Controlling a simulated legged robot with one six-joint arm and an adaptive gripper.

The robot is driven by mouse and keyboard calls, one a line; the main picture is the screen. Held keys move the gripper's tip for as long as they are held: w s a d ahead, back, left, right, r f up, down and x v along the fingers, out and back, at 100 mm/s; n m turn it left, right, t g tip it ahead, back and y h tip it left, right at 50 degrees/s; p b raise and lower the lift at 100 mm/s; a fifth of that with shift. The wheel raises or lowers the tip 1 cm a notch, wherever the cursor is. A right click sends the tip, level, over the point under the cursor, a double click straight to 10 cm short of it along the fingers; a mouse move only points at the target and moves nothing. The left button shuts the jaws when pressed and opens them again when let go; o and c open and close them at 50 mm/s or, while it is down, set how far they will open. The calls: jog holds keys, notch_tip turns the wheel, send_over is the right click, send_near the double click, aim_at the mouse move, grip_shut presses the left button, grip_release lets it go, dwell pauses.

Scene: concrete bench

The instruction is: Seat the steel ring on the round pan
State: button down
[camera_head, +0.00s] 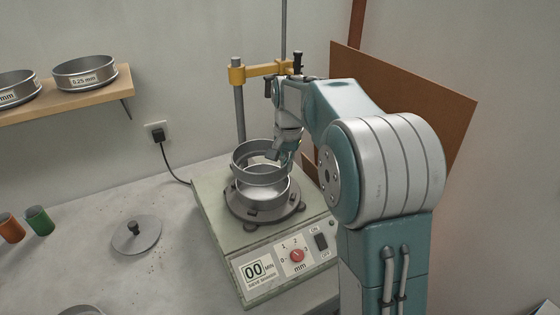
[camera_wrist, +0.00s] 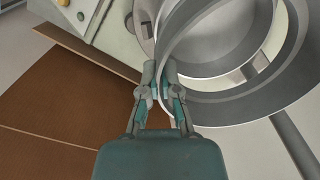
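The steel ring (camera_head: 249,174) is a plain open metal band in the head view. It is over the round pan (camera_head: 265,200), somewhat to its left, and looks slightly tilted. The pan sits on the shaker's dark round plate. My gripper (camera_head: 282,156) is at the ring's right side. In the wrist view my gripper (camera_wrist: 163,94) is shut on the ring's wall (camera_wrist: 167,40), with a finger on each side. The ring's lower edge overlaps the pan in the head view; I cannot tell whether they touch.
The sieve shaker (camera_head: 225,215) has a post and a yellow clamp arm (camera_head: 262,71) behind the ring. A lid (camera_head: 136,236) lies on the bench to the left, near green (camera_head: 39,221) and orange (camera_head: 10,228) cups. Sieves (camera_head: 85,73) stand on a wooden shelf. A brown board (camera_head: 420,100) is behind my arm.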

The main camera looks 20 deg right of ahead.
aim_at(284, 175)
notch_tip(284, 175, down, 2)
jog(key=shift+a+f, duration=0.45)
jog(key=shift+f, duration=0.05)
jog(key=shift+d+f, duration=0.25)
jog(key=shift+d, duration=0.65)
jog(key=shift+a, duration=0.8)
jog(key=shift+d+r, duration=0.1)
jog(key=shift+d, duration=0.05)
jog(key=shift+d, duration=0.15)
jog(key=shift+a, duration=0.25)
